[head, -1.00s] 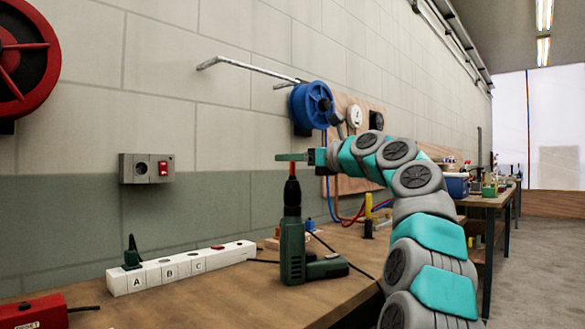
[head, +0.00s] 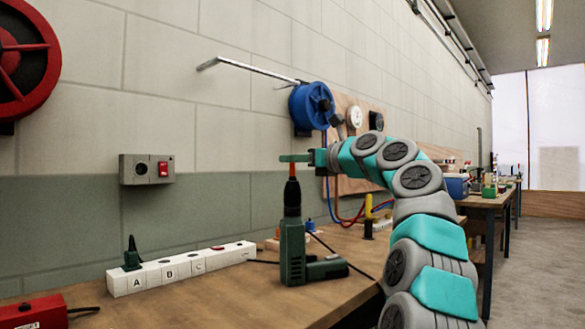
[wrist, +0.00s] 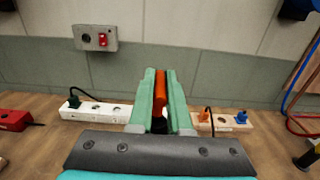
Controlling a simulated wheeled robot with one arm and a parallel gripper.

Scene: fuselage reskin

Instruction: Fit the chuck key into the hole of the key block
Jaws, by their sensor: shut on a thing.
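My gripper (head: 284,158) is shut on an orange-red upright handle, which I take to be the chuck key (head: 291,171). The handle also shows between the green fingers in the wrist view (wrist: 160,88). Below it in the head view is a black part in line with the green drill (head: 292,245); I cannot tell whether key and drill touch. The key block seems to be the light wooden block (wrist: 222,128) right of the fingers in the wrist view. It carries an orange piece, a blue piece and a dark hole between them. In the head view it is mostly hidden behind the drill.
A white power strip (head: 160,274) with a black plug (head: 131,258) lies left of the drill. A red box (head: 35,311) is at the front left. A wall socket box (head: 147,169) and a blue hose reel (head: 312,105) are on the wall.

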